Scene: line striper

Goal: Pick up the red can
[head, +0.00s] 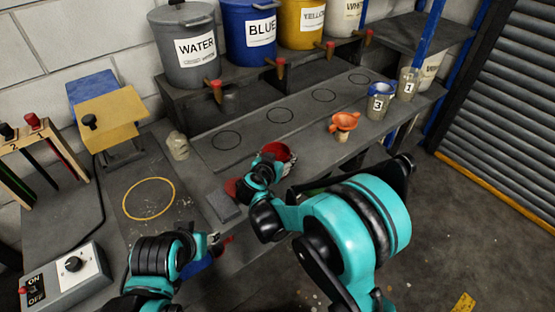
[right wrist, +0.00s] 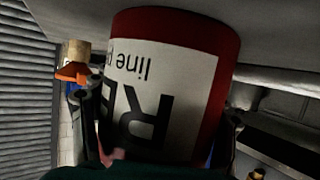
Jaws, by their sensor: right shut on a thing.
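The red can (head: 277,151) shows partly behind my right gripper (head: 268,168), over the front part of the grey bench in the head view. In the right wrist view the can (right wrist: 185,85) fills the middle, red with a white label whose print appears upside down. The right gripper's fingers (right wrist: 160,135) lie on both sides of it, shut on it. Whether the can is clear of the bench is hard to tell. My left gripper (head: 217,243) is low at the bench's front left, away from the can; its jaw opening is unclear.
Water (head: 188,52), blue (head: 248,42) and yellow (head: 301,28) buckets with taps stand on the back shelf. An orange funnel (head: 344,121) and cup 3 (head: 378,103) stand at right. A switch box (head: 66,272) is at lower left. Circled spots on the bench are empty.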

